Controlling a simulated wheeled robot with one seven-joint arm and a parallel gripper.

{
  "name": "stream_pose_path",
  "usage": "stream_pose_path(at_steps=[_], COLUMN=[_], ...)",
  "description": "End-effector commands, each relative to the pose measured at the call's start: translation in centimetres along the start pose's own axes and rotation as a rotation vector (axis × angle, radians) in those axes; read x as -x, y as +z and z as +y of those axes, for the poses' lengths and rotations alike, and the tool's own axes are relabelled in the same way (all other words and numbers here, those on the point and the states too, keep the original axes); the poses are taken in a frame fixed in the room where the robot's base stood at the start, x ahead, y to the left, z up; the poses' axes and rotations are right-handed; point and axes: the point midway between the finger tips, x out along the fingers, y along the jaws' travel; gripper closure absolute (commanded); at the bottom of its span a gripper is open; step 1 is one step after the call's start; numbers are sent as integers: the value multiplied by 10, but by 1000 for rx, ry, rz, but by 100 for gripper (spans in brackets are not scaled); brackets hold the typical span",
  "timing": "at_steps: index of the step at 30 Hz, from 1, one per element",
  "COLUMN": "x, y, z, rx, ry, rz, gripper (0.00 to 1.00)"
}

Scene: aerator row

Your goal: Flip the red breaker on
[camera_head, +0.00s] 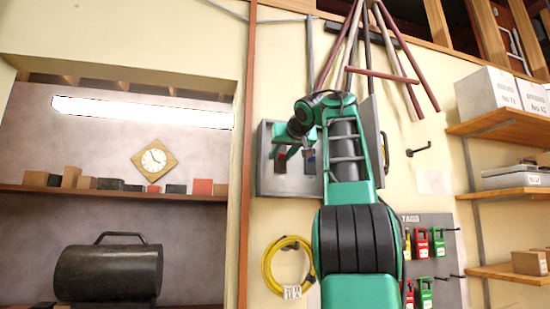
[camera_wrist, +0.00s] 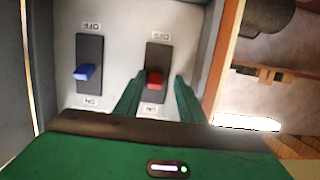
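The red breaker (camera_wrist: 154,80) is a red lever on a dark plate inside a grey box (camera_head: 265,177). In the wrist view, an upside-down OFF label is above its plate and an ON label below. The lever shows nearer the ON end, but the view is slanted, so I cannot tell its setting. My gripper (camera_wrist: 160,78) is open, with one green finger on each side of the red lever; contact is unclear. In the head view, my gripper (camera_head: 288,153) is at the box, partly hiding the red breaker (camera_head: 281,161).
A blue breaker (camera_wrist: 84,72) sits beside the red one, left in the wrist view and right in the head view (camera_head: 309,163). The box's open door (camera_head: 372,135) stands to its right. A yellow hose coil (camera_head: 268,270) and a tag board (camera_head: 455,240) hang below.

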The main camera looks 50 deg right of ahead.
Motion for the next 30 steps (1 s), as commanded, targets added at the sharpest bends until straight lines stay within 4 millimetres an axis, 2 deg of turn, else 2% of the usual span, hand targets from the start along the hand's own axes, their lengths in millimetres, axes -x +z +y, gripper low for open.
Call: stream_pose_path(at_steps=[8,22,30], x=[8,82,97], y=[-1,5,5], z=[1,-4,-5], rx=[-1,2,0], ry=[4,7,4], rz=[2,0,2], gripper=[64,64,64])
